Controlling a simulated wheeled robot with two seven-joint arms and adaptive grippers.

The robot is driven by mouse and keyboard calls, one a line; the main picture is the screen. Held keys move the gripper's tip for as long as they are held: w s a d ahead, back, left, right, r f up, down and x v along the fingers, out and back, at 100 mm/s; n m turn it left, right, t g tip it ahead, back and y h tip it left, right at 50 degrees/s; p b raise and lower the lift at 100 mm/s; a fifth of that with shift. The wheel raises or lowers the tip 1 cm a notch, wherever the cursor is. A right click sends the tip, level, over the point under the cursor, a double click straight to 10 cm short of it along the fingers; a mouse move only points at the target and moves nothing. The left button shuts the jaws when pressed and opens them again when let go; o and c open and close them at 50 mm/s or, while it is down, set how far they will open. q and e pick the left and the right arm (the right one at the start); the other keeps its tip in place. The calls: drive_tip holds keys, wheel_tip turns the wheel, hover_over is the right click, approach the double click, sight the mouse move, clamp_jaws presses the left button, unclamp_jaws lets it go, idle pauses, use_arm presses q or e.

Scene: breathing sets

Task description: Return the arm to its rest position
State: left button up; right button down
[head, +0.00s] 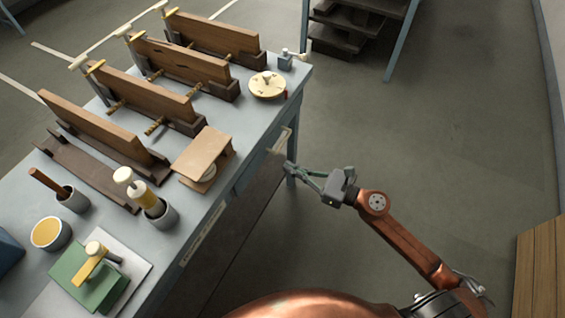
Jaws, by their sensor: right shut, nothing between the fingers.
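My right arm, copper coloured, reaches up from the bottom right in the head view. My right gripper (296,170) is shut and empty. It appears off the right edge of the grey workbench (228,140), against the floor and near a bench leg. It holds nothing and I see no contact with the bench, though the exact gap is hard to judge. My left gripper is not in the view.
Wooden breathing sets (150,95) with clamps stand on the bench. A round dial (267,85), a small wooden stand (205,150), cups (162,214) and a green block (85,283) sit there too. A shelf frame (400,40) stands behind. Floor on the right is clear; wooden boards (540,270) are at lower right.

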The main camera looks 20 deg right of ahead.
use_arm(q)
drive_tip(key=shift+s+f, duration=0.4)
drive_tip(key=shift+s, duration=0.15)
use_arm(e)
drive_tip(key=v, duration=0.6)
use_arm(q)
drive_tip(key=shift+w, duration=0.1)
